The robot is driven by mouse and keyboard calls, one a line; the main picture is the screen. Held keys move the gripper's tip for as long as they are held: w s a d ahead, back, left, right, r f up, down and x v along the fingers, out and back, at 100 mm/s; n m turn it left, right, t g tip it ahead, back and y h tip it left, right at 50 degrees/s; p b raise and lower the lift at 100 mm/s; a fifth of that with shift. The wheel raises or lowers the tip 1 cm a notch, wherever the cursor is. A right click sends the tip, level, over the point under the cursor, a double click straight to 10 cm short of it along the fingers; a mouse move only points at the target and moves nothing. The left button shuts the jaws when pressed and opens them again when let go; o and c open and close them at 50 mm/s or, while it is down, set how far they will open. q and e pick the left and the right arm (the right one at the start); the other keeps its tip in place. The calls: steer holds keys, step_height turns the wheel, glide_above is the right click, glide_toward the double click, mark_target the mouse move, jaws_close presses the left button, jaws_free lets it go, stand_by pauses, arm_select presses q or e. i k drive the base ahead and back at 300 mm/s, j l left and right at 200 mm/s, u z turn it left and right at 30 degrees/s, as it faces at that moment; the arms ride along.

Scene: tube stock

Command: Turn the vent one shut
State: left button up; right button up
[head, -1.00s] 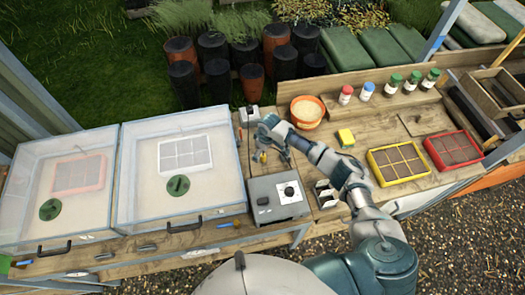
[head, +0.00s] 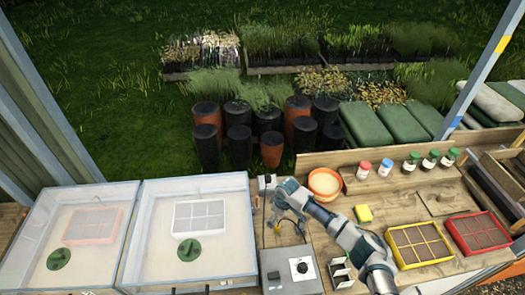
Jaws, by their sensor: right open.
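Two clear-lidded propagator boxes stand on the left of the bench, the left box (head: 30,235) and the right box (head: 222,262). Each lid carries a round green vent with a raised grip: the left vent (head: 59,259) and the right vent (head: 189,250). I cannot tell which is vent one, or whether either is shut. My right gripper (head: 287,226) is open and points down over the bench, to the right of the right box and apart from both vents. My left gripper is not in view.
A grey box with a dial (head: 291,270) stands below my right gripper in the picture. An orange pot (head: 325,183), a yellow sponge (head: 363,213), a yellow tray (head: 420,245) and a red tray (head: 477,233) lie to the right. Small bottles (head: 412,161) line the back.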

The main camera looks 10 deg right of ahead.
mark_target(189, 250)
steer(key=k, duration=1.5)
